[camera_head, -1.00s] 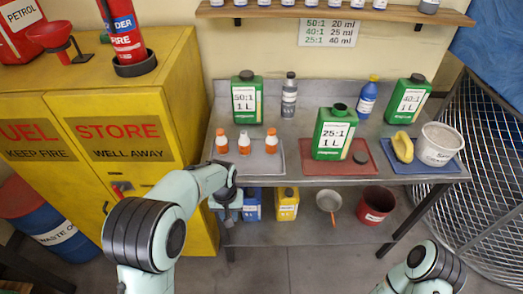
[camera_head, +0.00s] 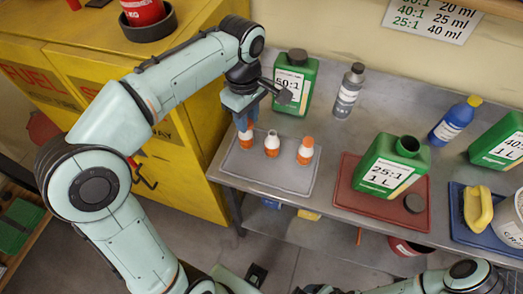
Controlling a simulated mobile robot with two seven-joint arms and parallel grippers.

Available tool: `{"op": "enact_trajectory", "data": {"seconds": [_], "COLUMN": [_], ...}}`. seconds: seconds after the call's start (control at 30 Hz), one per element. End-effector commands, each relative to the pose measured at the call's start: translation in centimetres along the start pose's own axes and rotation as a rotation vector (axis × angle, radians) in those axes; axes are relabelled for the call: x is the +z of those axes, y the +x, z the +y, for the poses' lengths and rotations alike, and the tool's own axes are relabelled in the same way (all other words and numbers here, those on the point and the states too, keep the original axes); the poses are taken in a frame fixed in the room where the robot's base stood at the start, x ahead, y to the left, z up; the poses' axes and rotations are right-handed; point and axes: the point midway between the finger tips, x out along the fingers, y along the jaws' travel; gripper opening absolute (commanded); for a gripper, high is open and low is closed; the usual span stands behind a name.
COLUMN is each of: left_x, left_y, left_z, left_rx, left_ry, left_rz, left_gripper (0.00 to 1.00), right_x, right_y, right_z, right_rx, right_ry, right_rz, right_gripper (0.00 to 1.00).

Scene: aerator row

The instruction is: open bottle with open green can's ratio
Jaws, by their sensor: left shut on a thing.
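Three small white-and-orange bottles stand on the grey tray (camera_head: 240,164). The left bottle (camera_head: 244,136) has its top hidden by my left gripper (camera_head: 241,112), which points down from above and is shut on it. The middle bottle (camera_head: 272,144) has a white top with no orange cap showing. The right bottle (camera_head: 305,151) has an orange cap. The open green can (camera_head: 378,172), labelled 25:1, stands uncapped on the red tray (camera_head: 344,192), its dark cap (camera_head: 414,203) beside it. The ratio chart (camera_head: 434,17) reads 50:1 20 ml, 40:1 25 ml, 25:1 40 ml. My right gripper is not in view.
Behind my left gripper stands a capped green 50:1 can (camera_head: 295,82), with a grey bottle (camera_head: 348,90) to its right. A blue bottle (camera_head: 455,121) and a green 40:1 can (camera_head: 498,140) stand at right. A yellow-handled item (camera_head: 478,208) lies on the blue tray (camera_head: 462,232).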

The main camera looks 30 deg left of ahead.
Motion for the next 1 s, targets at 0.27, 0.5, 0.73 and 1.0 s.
{"op": "enact_trajectory", "data": {"seconds": [0.27, 0.5, 0.73, 1.0], "left_x": [0.0, 0.0, 0.0, 0.0], "left_y": [8.2, 12.2, 14.7, 17.0], "left_z": [-0.1, 0.0, -0.1, 0.0], "left_rx": [-0.008, -0.004, -0.005, -0.001], "left_ry": [0.002, 0.003, 0.002, 0.003], "left_rz": [0.0, -0.001, -0.001, 0.0], "left_gripper": [0.0, 0.0, 0.0, 0.0], "right_x": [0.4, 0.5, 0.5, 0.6], "right_y": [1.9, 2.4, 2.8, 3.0], "right_z": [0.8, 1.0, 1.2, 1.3], "right_rx": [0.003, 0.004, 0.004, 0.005], "right_ry": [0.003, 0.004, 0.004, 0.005], "right_rz": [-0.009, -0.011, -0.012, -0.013], "right_gripper": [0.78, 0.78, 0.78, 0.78]}}
